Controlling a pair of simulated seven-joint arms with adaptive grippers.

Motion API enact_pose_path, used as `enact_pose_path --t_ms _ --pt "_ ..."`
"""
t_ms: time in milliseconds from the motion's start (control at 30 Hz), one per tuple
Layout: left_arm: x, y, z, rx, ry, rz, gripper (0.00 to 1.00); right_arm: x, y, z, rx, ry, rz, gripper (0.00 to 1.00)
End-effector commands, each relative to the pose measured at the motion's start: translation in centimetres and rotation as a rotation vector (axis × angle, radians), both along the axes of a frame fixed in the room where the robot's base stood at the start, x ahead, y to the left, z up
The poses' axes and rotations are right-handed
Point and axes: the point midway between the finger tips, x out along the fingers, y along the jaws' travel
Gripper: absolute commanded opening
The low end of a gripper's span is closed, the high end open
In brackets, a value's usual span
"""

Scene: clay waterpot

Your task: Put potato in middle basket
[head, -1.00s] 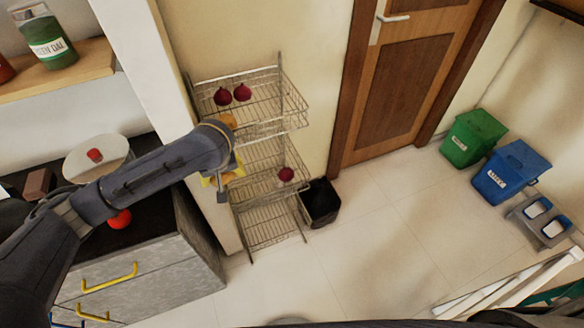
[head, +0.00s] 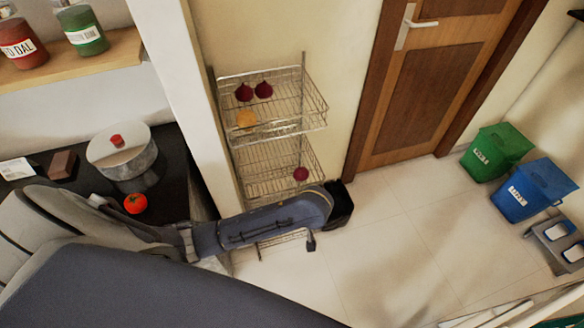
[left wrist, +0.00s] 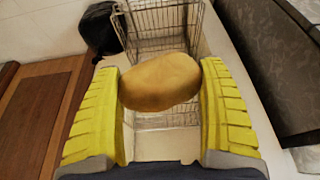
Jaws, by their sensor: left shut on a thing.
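A wire rack with stacked baskets stands against the wall in the head view. Its middle basket (head: 264,184) holds a dark red onion (head: 301,174) at its right side. In the left wrist view, a brown-yellow potato (left wrist: 160,82) is between the yellow fingers of my left gripper (left wrist: 160,95), which is shut on it. Wire baskets (left wrist: 160,20) show beyond the potato. In the head view my left arm crosses in front of the rack's lower part, and its fingers and the held potato are hidden. My right gripper is not in view.
The top basket (head: 312,112) holds two onions (head: 254,91) and a yellow-orange item (head: 246,118). A black bin (head: 340,203) stands beside the rack. A counter at left holds a pot (head: 122,160) and a tomato (head: 136,204).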

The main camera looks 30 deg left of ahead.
Motion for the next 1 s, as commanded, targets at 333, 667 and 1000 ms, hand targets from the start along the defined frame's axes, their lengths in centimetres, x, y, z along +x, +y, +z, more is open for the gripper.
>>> enact_pose_path --t_ms 333,667,1000 --pt "2.5 3.4 -0.5 0.005 -0.003 0.021 0.36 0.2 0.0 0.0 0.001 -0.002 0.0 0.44" --pt "7.7 8.7 -0.4 0.003 -0.003 0.023 0.36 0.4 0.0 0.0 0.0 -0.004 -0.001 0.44" --pt "12.9 13.8 -0.5 0.003 -0.002 0.023 0.36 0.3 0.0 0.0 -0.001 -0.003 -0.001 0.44"
